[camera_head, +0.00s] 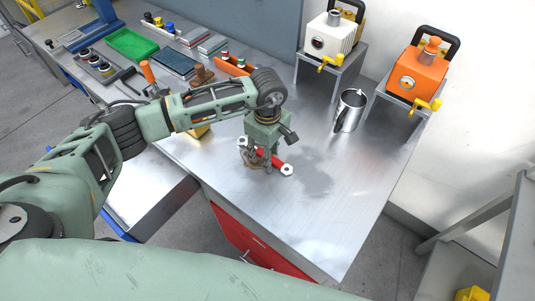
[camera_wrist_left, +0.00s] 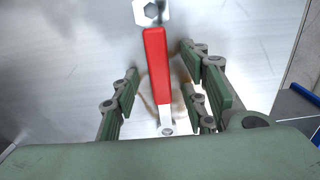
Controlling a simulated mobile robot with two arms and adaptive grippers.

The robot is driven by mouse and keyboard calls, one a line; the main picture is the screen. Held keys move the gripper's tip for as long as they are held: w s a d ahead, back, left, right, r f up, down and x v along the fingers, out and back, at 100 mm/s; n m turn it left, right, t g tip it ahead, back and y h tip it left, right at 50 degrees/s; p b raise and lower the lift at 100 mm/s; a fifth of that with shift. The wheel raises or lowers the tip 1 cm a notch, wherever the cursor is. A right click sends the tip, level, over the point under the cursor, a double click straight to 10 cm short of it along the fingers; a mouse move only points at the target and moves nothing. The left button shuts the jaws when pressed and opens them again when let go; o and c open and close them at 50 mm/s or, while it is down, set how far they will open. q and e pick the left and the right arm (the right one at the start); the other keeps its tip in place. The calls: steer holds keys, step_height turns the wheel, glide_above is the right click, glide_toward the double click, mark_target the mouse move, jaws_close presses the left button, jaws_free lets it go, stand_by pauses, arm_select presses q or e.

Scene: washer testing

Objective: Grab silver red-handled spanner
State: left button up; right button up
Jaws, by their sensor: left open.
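The silver spanner with a red handle (camera_wrist_left: 157,65) lies flat on the metal table. In the head view the spanner (camera_head: 286,169) runs diagonally under my left gripper, which hides part of its handle. My left gripper (camera_head: 261,166) points down over the spanner. In the left wrist view my left gripper (camera_wrist_left: 160,100) is open, with fingers on both sides of the red handle and gaps between. I cannot tell the exact height of the fingertips above the table. My right gripper is not in view.
The metal table (camera_head: 320,225) is clear at front right. A steel jug (camera_head: 349,111) stands right of the gripper. A white machine (camera_head: 330,36) and an orange machine (camera_head: 420,75) stand on raised stands behind. A green tray (camera_head: 131,43) and several tools lie at back left.

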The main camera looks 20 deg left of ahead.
arm_select(q)
steer(key=shift+c, duration=0.2)
jaws_close()
stand_by(0.4)
